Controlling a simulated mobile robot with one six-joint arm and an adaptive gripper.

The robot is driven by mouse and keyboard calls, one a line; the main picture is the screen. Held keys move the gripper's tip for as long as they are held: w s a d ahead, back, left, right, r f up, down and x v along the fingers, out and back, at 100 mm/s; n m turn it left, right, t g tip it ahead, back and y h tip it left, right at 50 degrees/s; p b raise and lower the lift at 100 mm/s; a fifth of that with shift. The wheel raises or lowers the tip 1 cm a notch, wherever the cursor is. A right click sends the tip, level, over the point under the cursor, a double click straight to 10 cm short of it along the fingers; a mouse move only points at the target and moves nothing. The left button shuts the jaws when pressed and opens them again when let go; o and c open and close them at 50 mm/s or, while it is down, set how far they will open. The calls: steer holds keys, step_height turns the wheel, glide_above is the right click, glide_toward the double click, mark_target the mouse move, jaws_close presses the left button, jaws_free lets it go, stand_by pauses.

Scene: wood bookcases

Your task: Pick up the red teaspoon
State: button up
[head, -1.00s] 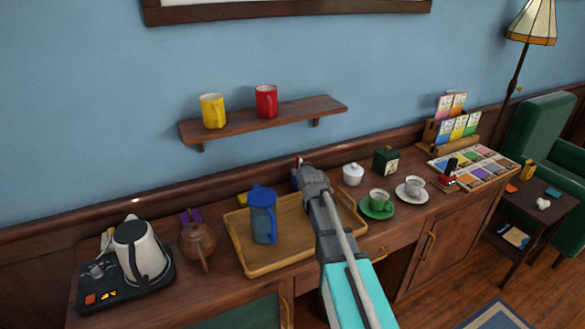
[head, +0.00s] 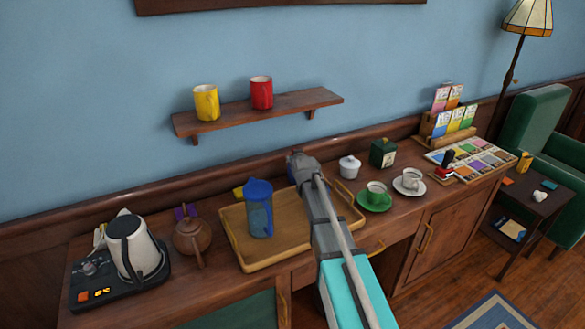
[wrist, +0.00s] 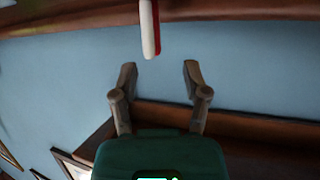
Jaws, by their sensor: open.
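My gripper (head: 293,158) is over the back of the wooden tray on the sideboard, seen from behind in the head view. In the wrist view my gripper (wrist: 159,72) is open, with two fingers apart and nothing between them. A slim red and white upright thing (wrist: 150,28) shows at the top of the wrist view, beyond the fingertips and apart from them. I cannot tell whether it is the red teaspoon. No teaspoon is clear in the head view, where my arm hides part of the tray.
The tray (head: 258,265) holds a blue pitcher (head: 259,215) left of my arm. A wall shelf (head: 285,108) with a yellow mug (head: 206,103) and red mug (head: 261,93) is above.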

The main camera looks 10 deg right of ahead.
steer(key=shift+b+x, duration=0.45)
steer(key=shift+x, duration=1.2)
steer(key=shift+d+b+x, duration=0.2)
steer(key=shift+b+x, duration=0.3)
steer(key=shift+x, duration=0.8)
steer(key=shift+d+b+x, duration=0.15)
steer(key=shift+b+x, duration=0.3)
steer(key=shift+x, duration=0.85)
jaws_close()
